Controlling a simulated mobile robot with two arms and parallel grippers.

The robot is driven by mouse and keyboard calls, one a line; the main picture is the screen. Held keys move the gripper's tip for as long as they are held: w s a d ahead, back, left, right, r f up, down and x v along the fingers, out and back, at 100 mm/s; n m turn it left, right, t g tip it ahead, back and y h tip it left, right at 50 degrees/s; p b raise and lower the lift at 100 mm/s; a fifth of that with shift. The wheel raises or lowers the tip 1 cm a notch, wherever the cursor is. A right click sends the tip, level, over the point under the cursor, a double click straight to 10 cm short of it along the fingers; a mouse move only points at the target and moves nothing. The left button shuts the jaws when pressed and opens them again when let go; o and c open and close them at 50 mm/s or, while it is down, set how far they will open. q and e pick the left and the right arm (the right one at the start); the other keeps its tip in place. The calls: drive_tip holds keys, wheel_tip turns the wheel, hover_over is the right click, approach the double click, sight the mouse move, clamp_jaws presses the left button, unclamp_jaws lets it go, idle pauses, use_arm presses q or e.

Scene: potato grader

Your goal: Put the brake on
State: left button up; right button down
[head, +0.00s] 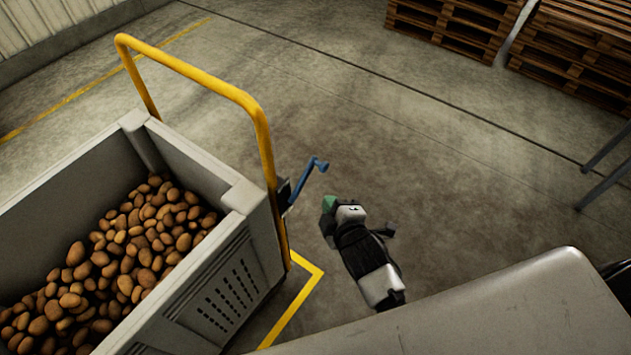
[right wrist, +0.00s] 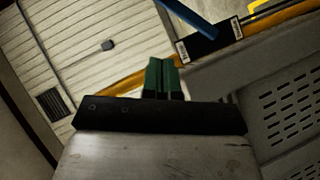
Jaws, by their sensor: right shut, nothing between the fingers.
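The lever slants up and to the right. My right gripper (head: 328,204) is just right of and below the lever, apart from it, with green fingertips shut and empty. In the right wrist view the shut green fingers (right wrist: 161,78) point toward the cart, and the blue lever (right wrist: 190,15) shows at the top beside its black labelled bracket (right wrist: 210,45). My left gripper is not in view.
Potatoes (head: 130,250) fill part of the crate. Yellow floor lines (head: 305,290) run beside the cart. Wooden pallets (head: 575,45) are stacked at the back right, and grey metal legs (head: 605,165) stand at the right edge. The concrete floor between is clear.

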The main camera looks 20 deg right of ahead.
approach(317, 164)
drive_tip(key=w+a, duration=0.2)
drive_tip(key=a, duration=0.1)
drive_tip(key=w+d, duration=0.1)
drive_tip(key=w+d+f, duration=0.1)
drive_tip(key=shift+w+d+f, duration=0.25)
drive_tip(key=shift+w+d, duration=0.1)
drive_tip(key=shift+w, duration=0.05)
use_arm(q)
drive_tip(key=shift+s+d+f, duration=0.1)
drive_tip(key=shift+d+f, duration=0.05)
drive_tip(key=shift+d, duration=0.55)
